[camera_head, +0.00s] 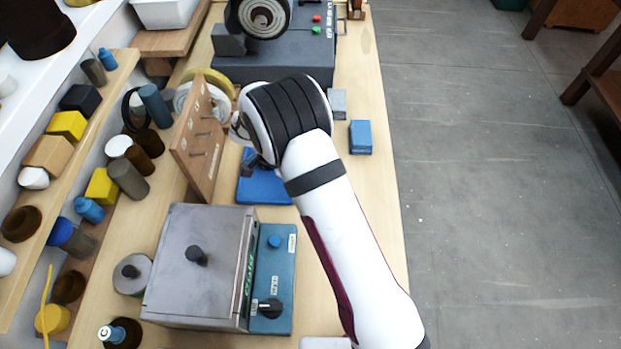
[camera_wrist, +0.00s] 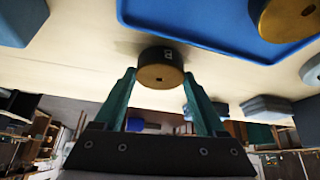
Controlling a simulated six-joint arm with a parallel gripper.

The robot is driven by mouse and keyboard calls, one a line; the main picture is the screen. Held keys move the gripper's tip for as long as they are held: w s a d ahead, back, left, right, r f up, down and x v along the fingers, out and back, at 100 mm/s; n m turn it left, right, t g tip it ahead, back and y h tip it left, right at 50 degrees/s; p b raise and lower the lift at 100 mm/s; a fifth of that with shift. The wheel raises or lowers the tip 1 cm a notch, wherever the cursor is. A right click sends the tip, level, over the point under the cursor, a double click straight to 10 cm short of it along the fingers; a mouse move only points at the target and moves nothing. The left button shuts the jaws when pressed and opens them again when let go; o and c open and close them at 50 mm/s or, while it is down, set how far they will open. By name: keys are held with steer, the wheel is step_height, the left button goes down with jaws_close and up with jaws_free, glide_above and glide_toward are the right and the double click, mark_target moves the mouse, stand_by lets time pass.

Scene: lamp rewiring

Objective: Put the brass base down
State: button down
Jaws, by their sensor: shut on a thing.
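In the wrist view, my gripper (camera_wrist: 159,76) has its two teal fingers on either side of a short round piece, the brass base (camera_wrist: 161,70). It has a dark side with a small pale mark and a brass-coloured face with a small hole. The pale tabletop (camera_wrist: 90,55) is close behind it, with a soft shadow beside the piece. I cannot tell whether it touches the table. A blue tray (camera_wrist: 205,18) with a raised rim lies close by. In the head view the tray (camera_head: 265,190) shows beside my wrist, which hides the held base.
Another brass-faced round piece (camera_wrist: 288,20) sits on the tray. A wooden peg board (camera_head: 197,145) stands left of my wrist. A grey box (camera_head: 195,265) with a blue control panel (camera_head: 272,282) is nearer. A blue block (camera_head: 360,138) lies right, near the bench edge.

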steer(key=r, duration=0.2)
steer(key=d+r, duration=0.1)
steer(key=r, duration=0.1)
steer(key=shift+s+r, duration=0.1)
steer(key=s+d+r, duration=0.3)
steer(key=d+r, duration=0.3)
steer(key=d, duration=0.4)
steer(key=w+a+r+n+t+y, duration=0.1)
steer(key=w+a+n+t+y, duration=0.2)
steer(key=w+n, duration=0.75)
steer(key=w+a+n+t+y, duration=0.2)
steer(key=w+a+n+y, duration=0.4)
steer(key=w, duration=0.7)
steer(key=a+f, duration=0.2)
steer(key=a, duration=0.1)
steer(key=w+a+f+n+h, duration=0.1)
steer(key=a+f, duration=0.1)
steer(key=a, duration=0.1)
steer(key=w+a+f+h, duration=0.1)
steer(key=a+f, duration=0.1)
steer(key=a, duration=0.1)
steer(key=shift+w+a+f+n, duration=0.25)
steer(key=shift+a+f, duration=0.1)
steer(key=shift+f, duration=0.05)
steer(key=shift+a+f, duration=0.2)
steer(key=shift+f, duration=1.85)
steer(key=shift+f, duration=0.1)
jaws_free()
